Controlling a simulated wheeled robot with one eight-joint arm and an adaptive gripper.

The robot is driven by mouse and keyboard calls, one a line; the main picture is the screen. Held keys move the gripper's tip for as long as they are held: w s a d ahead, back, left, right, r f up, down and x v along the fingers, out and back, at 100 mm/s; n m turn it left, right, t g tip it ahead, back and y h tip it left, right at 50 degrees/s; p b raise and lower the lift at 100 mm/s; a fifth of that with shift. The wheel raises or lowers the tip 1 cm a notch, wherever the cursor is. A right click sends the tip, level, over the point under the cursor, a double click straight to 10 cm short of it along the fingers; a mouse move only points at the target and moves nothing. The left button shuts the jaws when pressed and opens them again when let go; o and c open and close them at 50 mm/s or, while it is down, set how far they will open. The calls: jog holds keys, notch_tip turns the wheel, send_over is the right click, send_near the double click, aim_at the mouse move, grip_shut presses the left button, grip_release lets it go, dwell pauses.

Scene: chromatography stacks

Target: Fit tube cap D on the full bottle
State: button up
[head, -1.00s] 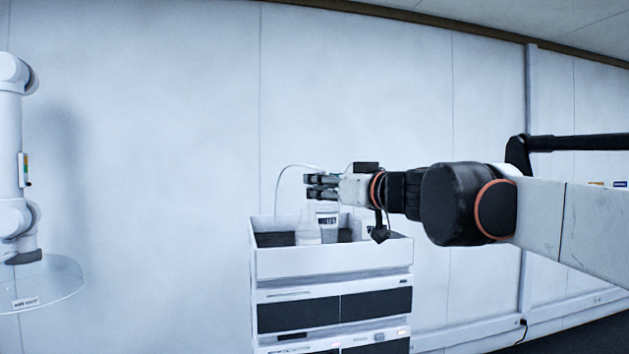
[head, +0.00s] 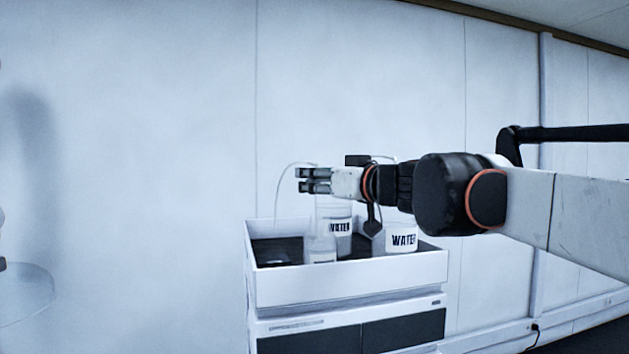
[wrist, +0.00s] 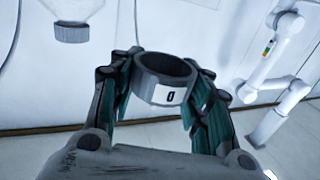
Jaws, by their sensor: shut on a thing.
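My gripper (head: 303,181) is shut on a dark grey ring-shaped cap (wrist: 166,68), which carries a white label with one character that looks like D. Below and right of the fingers, a clear bottle (head: 320,248), a WATER bottle (head: 341,240) and another WATER bottle (head: 402,240) stand in a white tray. I cannot tell which is full. The wrist view, apparently upside down, shows a bottle (wrist: 72,12) with a grey neck band, apart from the cap.
The white tray (head: 350,286) has raised walls and tops a stack of instruments (head: 340,325). Thin tubing (head: 262,190) arches beside the bottles, left of my gripper. A wall stands behind. A white arm (wrist: 265,70) shows in the wrist view.

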aim_at(318, 216)
jog(key=shift+s+d+f, duration=0.15)
jog(key=shift+s, duration=0.4)
jog(key=shift+f+b, duration=0.3)
jog(key=shift+b, duration=0.1)
jog(key=shift+w+f+b, duration=0.35)
jog(key=shift+f+b, duration=0.1)
jog(key=shift+f, duration=0.35)
jog(key=shift+s+f+b, duration=0.3)
jog(key=shift+f+b, duration=0.2)
jog(key=shift+f, duration=0.15)
jog(key=shift+w+f, duration=0.15)
jog(key=shift+f, duration=0.2)
jog(key=shift+f+b, duration=0.55)
jog(key=shift+f, duration=0.2)
jog(key=shift+c, duration=0.2)
